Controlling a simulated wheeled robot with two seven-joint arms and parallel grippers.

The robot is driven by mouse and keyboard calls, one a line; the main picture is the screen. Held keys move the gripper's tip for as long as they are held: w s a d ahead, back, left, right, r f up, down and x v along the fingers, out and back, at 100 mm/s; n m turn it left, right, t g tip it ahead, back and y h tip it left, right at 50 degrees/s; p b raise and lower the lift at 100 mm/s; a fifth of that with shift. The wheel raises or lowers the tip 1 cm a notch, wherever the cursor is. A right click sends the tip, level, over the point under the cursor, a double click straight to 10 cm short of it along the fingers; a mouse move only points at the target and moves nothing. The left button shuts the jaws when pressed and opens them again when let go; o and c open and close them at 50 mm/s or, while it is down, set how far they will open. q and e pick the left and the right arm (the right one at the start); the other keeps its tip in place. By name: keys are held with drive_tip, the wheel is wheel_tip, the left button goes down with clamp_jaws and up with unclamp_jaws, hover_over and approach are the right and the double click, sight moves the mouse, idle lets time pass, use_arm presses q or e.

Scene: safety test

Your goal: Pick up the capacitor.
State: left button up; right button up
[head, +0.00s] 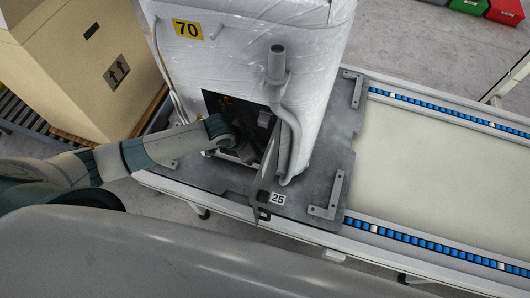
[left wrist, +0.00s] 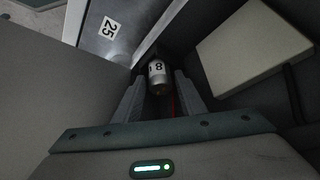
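The capacitor (left wrist: 158,76) shows in the left wrist view as a small silver cylinder with a white label reading 8. It lies between the fingertips of my left gripper (left wrist: 159,84), with a narrow dark gap on each side. The fingers look open. In the head view my left arm comes in from the left, and its gripper (head: 242,148) is inside the dark opening in the front of a white, plastic-wrapped appliance (head: 250,50). The capacitor is hidden there. My right gripper is in neither view.
A grey panel (head: 267,160) stands out from the opening beside my gripper, near a label reading 25 (head: 278,199). A grey pipe (head: 290,125) runs down the front. The appliance stands on a grey plate (head: 318,180) on a conveyor (head: 440,165). A cardboard box (head: 85,65) stands left.

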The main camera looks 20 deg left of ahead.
use_arm(q)
drive_tip(key=shift+c, duration=0.6)
drive_tip(key=c, duration=0.7)
drive_tip(key=shift+r, duration=0.1)
drive_tip(key=shift+r+b, duration=0.55)
drive_tip(key=shift+r, duration=0.15)
drive_tip(key=shift+b+v, duration=0.65)
drive_tip(key=shift+v, duration=0.2)
drive_tip(key=s+a+b, duration=0.6)
drive_tip(key=s+a, duration=0.5)
drive_tip(key=a, duration=0.1)
drive_tip(key=shift+s+a+r, duration=0.2)
drive_tip(key=shift+s+a, duration=0.1)
